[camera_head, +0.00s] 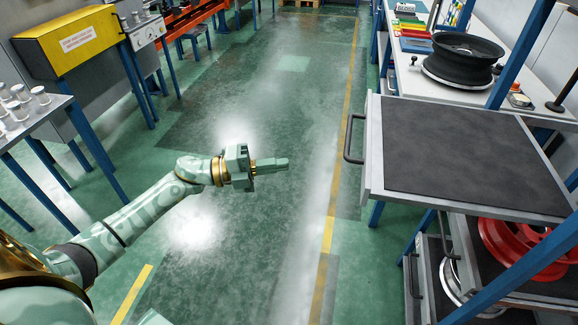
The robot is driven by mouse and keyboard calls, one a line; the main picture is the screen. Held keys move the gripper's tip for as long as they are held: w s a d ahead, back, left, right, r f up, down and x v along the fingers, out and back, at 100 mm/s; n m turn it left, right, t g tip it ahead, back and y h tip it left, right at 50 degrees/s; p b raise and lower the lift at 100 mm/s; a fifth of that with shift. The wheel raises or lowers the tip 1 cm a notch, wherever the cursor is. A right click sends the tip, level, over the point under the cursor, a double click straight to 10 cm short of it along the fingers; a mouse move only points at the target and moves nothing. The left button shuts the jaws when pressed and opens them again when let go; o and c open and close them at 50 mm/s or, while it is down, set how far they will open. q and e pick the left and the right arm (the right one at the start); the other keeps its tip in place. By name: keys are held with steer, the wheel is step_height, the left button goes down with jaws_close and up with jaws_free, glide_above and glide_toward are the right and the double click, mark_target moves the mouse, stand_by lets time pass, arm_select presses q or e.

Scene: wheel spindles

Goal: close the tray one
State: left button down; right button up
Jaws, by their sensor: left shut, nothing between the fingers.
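A pull-out tray (371,188) with a light grey frame and a bare dark mat sticks out toward the aisle on the right. Its dark bar handle (347,139) is on its left front edge. My left gripper (288,163) is shut and empty. It appears over the green floor to the left of the handle, apart from it, with its fingers pointing right. My right gripper is not in view.
Below the tray, lower shelves hold a red wheel (510,243) and a silver rim. A black wheel (463,55) lies on the workbench behind. A yellow machine (75,40) and a table with metal cups (18,97) stand left. The aisle floor is clear.

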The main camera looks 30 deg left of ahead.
arm_select(q)
steer(key=x, duration=1.2)
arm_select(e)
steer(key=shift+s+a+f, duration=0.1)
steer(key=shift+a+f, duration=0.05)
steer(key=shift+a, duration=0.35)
arm_select(q)
steer(key=shift+d, duration=0.1)
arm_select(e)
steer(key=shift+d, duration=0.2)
